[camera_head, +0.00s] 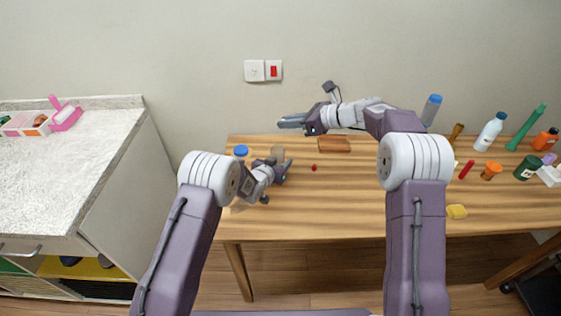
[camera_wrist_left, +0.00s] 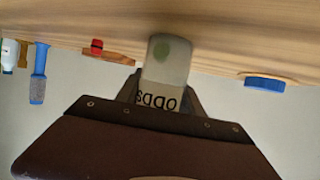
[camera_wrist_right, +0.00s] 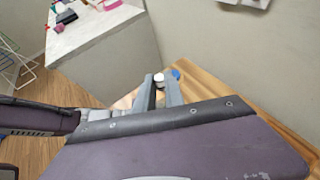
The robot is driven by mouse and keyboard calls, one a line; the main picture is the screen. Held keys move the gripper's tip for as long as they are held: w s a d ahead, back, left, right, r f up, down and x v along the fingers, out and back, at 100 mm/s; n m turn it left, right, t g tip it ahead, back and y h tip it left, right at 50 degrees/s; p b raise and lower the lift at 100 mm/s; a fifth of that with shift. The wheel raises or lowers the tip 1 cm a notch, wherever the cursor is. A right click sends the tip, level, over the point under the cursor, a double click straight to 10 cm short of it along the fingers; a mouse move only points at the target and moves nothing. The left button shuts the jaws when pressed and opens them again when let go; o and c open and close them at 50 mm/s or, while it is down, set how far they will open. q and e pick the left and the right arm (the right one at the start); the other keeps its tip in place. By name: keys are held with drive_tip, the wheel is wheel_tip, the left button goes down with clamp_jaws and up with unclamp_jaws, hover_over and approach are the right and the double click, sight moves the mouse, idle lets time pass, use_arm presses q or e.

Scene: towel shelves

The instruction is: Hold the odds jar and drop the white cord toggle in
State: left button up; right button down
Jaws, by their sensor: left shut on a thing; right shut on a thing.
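The odds jar (camera_wrist_left: 167,65) is a clear pale jar with "ODDS" lettering, upside down in the left wrist view, and something green shows in it. My left gripper (camera_head: 281,168) is shut around the jar, which also shows in the head view (camera_head: 278,152) near the table's back left. The white cord toggle (camera_wrist_right: 158,77) is a small white piece between the fingertips of my right gripper (camera_wrist_right: 160,84). In the head view my right gripper (camera_head: 288,123) is above the jar, apart from it; the toggle is too small to make out there.
A blue lid (camera_head: 240,150) lies left of the jar on the wooden table (camera_head: 340,205). A brown tray (camera_head: 334,145) and a small red item (camera_head: 314,168) are to the right. Bottles (camera_head: 490,131) and other items crowd the right end. The front middle is clear.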

drive_tip(key=shift+f, duration=2.25)
drive_tip(key=c, duration=1.3)
unclamp_jaws()
drive_tip(key=shift+c, duration=0.2)
drive_tip(key=shift+d, duration=0.1)
drive_tip(key=v, duration=1.2)
